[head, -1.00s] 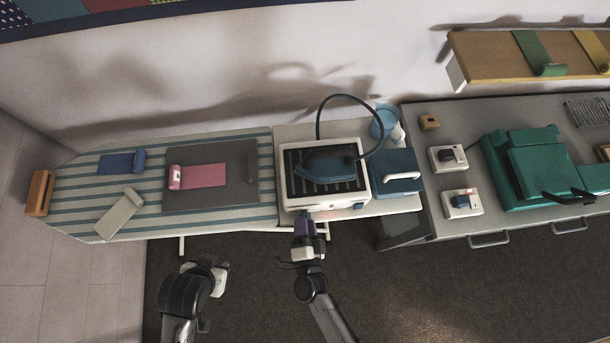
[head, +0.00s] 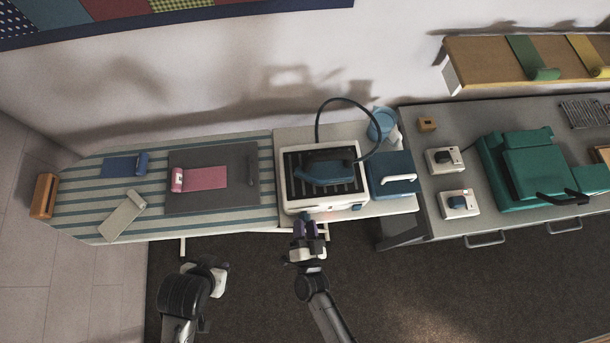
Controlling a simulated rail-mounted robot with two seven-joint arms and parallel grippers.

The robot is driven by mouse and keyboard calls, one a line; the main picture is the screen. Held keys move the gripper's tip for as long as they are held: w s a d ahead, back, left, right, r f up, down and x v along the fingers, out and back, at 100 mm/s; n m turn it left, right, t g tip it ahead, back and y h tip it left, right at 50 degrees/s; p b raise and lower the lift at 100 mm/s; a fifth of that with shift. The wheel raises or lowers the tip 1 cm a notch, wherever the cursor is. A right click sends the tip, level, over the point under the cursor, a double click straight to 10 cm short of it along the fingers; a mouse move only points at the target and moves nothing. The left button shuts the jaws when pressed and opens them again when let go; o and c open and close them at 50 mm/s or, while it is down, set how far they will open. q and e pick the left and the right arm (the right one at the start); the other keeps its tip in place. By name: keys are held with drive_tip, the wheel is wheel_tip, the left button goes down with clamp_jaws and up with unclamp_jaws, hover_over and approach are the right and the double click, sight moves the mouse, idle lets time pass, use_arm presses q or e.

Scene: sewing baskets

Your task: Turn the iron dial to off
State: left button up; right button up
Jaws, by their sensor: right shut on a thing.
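The blue iron (head: 328,172) rests on the dark ribbed plate of its white station (head: 345,203). My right gripper (head: 306,224) is at the station's front, left of the middle, with its purple fingers pointing at the front face. It is shut on the iron dial there; the dial is small and mostly hidden by the fingertips, so its setting cannot be read. My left gripper (head: 217,276) hangs low over the floor in front of the ironing board, away from the station; its jaws are not clear.
The striped ironing board (head: 90,223) on the left carries a grey mat, a pink roll and cloth rolls. A blue box (head: 395,172) stands right of the station. The grey counter (head: 460,113) holds a green machine (head: 525,170) and two small switch boxes. The floor in front is clear.

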drive_tip(key=o, duration=0.9)
drive_tip(key=shift+s+d+p, duration=0.2)
drive_tip(key=shift+s+p, duration=0.15)
drive_tip(key=shift+s, duration=1.65)
drive_tip(key=shift+s+d+p, duration=0.2)
drive_tip(key=shift+s+p, duration=0.15)
drive_tip(key=shift+s, duration=1.6)
